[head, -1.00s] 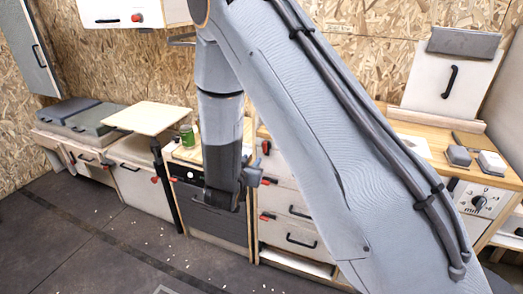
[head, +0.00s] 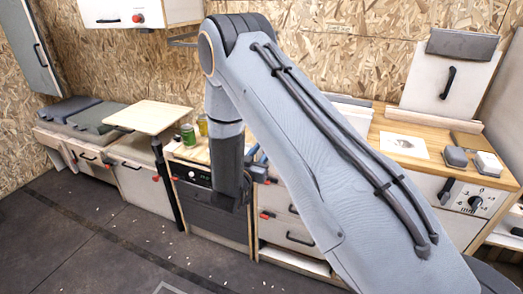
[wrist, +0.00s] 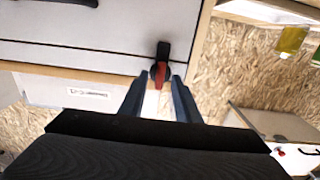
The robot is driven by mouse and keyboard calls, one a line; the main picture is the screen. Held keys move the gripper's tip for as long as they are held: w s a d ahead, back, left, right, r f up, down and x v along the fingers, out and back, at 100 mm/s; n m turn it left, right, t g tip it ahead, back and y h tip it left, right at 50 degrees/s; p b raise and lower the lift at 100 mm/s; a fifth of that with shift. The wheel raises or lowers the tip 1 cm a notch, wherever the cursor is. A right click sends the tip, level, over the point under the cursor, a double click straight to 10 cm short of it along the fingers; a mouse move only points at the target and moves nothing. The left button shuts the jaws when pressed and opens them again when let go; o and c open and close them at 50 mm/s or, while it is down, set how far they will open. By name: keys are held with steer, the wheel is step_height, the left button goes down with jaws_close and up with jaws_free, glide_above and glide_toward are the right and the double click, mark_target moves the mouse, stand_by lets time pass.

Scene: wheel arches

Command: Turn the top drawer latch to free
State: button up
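The top drawer latch (wrist: 160,73) shows in the wrist view as a red lever on a dark mount, at the edge of the pale drawer front (wrist: 80,52). My gripper (wrist: 159,82) is open, with one finger on each side of the red lever. I cannot tell whether either finger touches it. In the head view my gripper (head: 261,166) is at the upper left of the drawer unit. My arm hides much of the drawer fronts there. A lower red latch (head: 266,215) shows beside the second drawer.
A wooden counter (head: 385,155) runs above the drawers. A black-fronted appliance (head: 210,215) and a small board on a dark post (head: 160,165) stand to the left. A green can (head: 187,134) and a yellow can (head: 203,125) stand near my arm. The floor in front is open.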

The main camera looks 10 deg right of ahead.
steer(key=shift+w, duration=0.1)
jaws_close()
steer(key=shift+n, duration=0.4)
steer(key=n, duration=1.1)
steer(key=n+p, duration=0.1)
steer(key=n, duration=0.5)
steer(key=shift+w+a+f, duration=0.15)
steer(key=shift+a+f, duration=0.05)
steer(key=shift+a, duration=0.05)
stand_by(0.3)
